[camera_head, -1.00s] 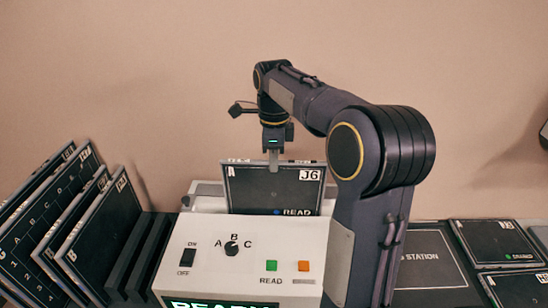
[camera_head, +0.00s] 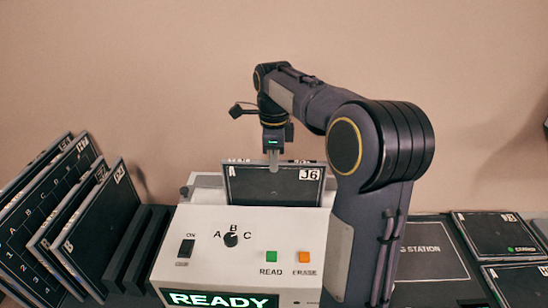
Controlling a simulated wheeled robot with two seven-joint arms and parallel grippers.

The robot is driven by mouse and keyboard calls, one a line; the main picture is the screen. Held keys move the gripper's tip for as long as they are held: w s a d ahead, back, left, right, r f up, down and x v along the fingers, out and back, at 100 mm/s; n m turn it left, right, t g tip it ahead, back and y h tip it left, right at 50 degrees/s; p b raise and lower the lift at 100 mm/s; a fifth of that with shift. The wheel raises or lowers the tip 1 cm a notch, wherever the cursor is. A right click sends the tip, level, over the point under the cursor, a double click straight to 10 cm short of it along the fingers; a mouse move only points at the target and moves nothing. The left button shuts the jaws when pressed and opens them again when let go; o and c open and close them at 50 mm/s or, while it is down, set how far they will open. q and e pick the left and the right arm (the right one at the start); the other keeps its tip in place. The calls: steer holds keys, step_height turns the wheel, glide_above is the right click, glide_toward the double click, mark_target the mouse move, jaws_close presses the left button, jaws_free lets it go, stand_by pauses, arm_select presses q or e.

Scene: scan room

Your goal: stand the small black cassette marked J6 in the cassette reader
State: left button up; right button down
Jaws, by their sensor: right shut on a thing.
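The small black cassette marked J6 (camera_head: 272,184) stands upright at the top of the white cassette reader (camera_head: 205,225), with its lower part hidden behind the reader's front panel. A white J6 label shows at its top right corner and an A at its top left. My right gripper (camera_head: 273,166) points down and is shut on the middle of the cassette's top edge. My left gripper is not in view.
Black cassettes (camera_head: 98,232) lean in a rack at the left, with empty dark slots (camera_head: 140,250) beside it. Flat cassettes (camera_head: 497,236) lie at the right by a station mat (camera_head: 430,255). The reader's front has a switch, a dial, green and orange buttons and a READY display (camera_head: 222,299).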

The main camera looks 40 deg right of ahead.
steer(key=shift+f+b, duration=1.15)
steer(key=shift+f, duration=0.75)
steer(key=c, duration=1.3)
jaws_free()
steer(key=shift+c, duration=0.2)
step_height(320, 180, up, 8)
steer(key=shift+f+p, duration=0.1)
steer(key=shift+p, duration=0.25)
